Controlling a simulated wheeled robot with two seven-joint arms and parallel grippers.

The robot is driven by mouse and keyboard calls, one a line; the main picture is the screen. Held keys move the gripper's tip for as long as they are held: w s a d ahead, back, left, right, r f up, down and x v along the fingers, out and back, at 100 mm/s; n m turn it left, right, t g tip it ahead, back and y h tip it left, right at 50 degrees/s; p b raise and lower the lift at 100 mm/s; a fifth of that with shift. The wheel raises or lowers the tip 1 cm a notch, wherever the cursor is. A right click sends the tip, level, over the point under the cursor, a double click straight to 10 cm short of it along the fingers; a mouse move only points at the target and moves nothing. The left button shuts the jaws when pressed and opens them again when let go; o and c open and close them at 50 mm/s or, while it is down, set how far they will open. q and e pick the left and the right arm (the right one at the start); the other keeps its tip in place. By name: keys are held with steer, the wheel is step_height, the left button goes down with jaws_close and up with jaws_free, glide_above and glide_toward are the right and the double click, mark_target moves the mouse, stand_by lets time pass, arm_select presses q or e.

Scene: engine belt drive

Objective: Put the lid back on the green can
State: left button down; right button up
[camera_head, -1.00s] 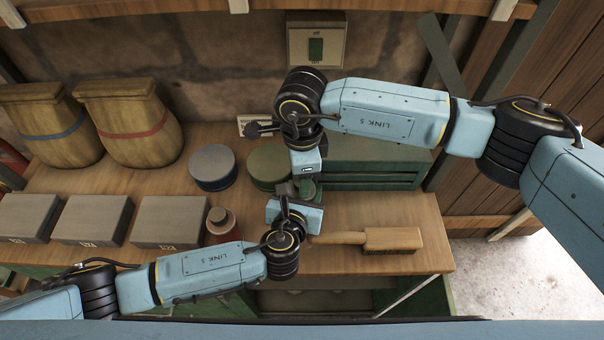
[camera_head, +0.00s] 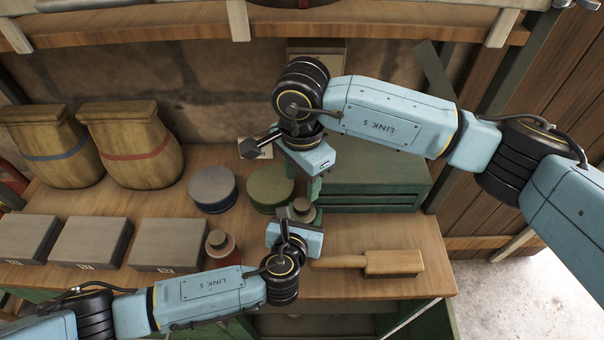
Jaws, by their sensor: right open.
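The small green can (camera_head: 317,215) stands upright on the bench near the middle, partly hidden by my grippers. A round brown lid (camera_head: 302,207) shows at its top and looks seated on it, though the contact is hard to make out. My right gripper (camera_head: 315,186) is open just above and behind the lid, pointing down, with nothing seen in it. My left gripper (camera_head: 287,228) is at the near left side of the can. Its fingers are mostly hidden, so I cannot tell whether they hold the can.
A red can (camera_head: 220,245) with a brown lid stands left. Blue-grey (camera_head: 212,188) and green (camera_head: 268,187) round tins are behind. A brush (camera_head: 385,262) lies right, before a green chest (camera_head: 375,180). Grey boxes (camera_head: 90,240) and sacks (camera_head: 140,145) fill the left.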

mark_target(302, 204)
steer(key=shift+r+n, duration=0.35)
steer(key=shift+n, duration=0.35)
steer(key=shift+f, duration=4.05)
steer(key=c, duration=1)
steer(key=m, duration=0.6)
steer(key=shift+m, duration=0.3)
